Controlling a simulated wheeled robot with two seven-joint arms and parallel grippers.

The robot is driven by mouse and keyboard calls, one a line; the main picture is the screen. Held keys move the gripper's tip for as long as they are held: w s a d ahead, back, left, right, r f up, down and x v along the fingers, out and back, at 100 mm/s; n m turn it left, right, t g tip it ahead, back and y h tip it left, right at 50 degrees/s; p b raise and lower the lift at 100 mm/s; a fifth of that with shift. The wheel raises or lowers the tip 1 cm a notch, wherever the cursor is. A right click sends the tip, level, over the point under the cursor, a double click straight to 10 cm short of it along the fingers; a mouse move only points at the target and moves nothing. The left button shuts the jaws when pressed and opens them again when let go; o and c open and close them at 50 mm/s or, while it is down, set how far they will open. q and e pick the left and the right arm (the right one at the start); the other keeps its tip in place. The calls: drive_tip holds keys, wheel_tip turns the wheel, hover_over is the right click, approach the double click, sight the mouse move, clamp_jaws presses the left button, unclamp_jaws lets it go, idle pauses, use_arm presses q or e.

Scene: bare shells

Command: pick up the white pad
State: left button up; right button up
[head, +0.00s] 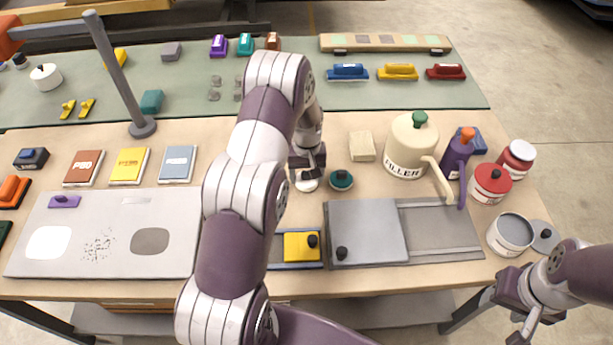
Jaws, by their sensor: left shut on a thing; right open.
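The white pad (306,184) is a small, round, pale thing near the middle of the bench. My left gripper (307,172) reaches down over it from above and is shut on it. My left gripper and arm hide part of the pad, and I cannot tell whether it is clear of the bench top. A dark teal round pad (341,180) with a knob sits just to the right of it. My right gripper (522,318) is open and empty, off the bench's front right corner.
Right of the pad stand a tan block (361,146), a cream filler jug (411,146), a purple bottle (456,155) and red cans (490,185). In front lie a grey plate (367,232) and a yellow block (300,246). A grey post (118,75) rises at left.

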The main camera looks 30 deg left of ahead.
use_arm(q)
drive_tip(key=r, duration=0.1)
drive_tip(key=r+b, duration=0.1)
drive_tip(key=w+r, duration=0.1)
drive_tip(key=r, duration=0.1)
drive_tip(key=shift+d+r, duration=0.1)
drive_tip(key=shift+d, duration=0.15)
drive_tip(key=w+d+r+p, duration=0.5)
drive_tip(key=w+r+p, duration=0.1)
drive_tip(key=w, duration=0.3)
drive_tip(key=shift+d+r, duration=0.2)
drive_tip(key=shift+r, duration=0.15)
